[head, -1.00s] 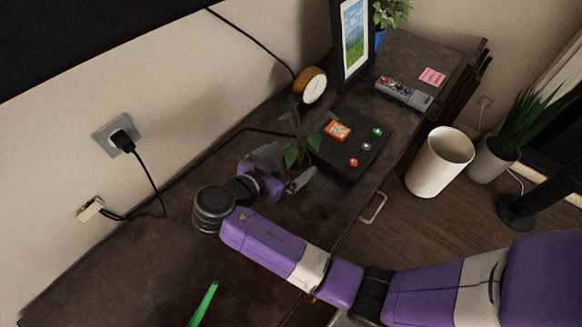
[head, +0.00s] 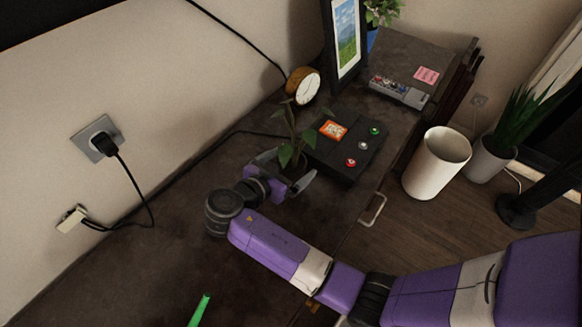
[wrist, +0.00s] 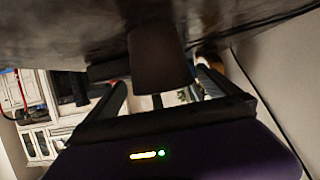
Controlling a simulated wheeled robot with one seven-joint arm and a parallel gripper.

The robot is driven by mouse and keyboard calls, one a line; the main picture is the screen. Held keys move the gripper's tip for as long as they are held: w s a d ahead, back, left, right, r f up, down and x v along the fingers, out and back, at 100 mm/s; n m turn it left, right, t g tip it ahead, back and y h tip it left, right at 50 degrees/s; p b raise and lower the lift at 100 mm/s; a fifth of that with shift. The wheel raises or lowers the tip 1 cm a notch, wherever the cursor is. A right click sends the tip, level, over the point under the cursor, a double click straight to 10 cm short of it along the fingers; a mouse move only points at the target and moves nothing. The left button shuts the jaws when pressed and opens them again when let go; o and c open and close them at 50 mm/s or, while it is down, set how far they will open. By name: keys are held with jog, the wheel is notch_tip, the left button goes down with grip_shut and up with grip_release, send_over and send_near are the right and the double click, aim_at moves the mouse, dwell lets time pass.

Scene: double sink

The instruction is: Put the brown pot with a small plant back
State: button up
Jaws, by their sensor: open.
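The small plant (head: 290,150) stands on the dark desk, its green leaves showing just beyond my gripper in the head view. Its brown pot (wrist: 158,60) shows in the wrist view, upside down in that picture, with its base on the desk surface. In the head view my gripper mostly hides the pot. My gripper (head: 284,175) is low over the desk and open, one finger on each side of the pot. In the wrist view the fingers flank the pot with a visible gap on both sides; I cannot tell whether either touches it.
A black box with coloured buttons (head: 345,141) lies close right of the plant. A round clock (head: 303,86), a picture frame (head: 346,40) and a grey device (head: 400,91) stand farther back. A green stick-like object (head: 200,310) is near the front.

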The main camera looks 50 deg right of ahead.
aim_at(297, 158)
jog(key=shift+p+x, duration=0.3)
jog(key=shift+x, duration=1.6)
jog(key=shift+w+r, duration=0.15)
jog(key=shift+r, duration=0.05)
jog(key=c, duration=2)
jog(key=shift+r, duration=0.1)
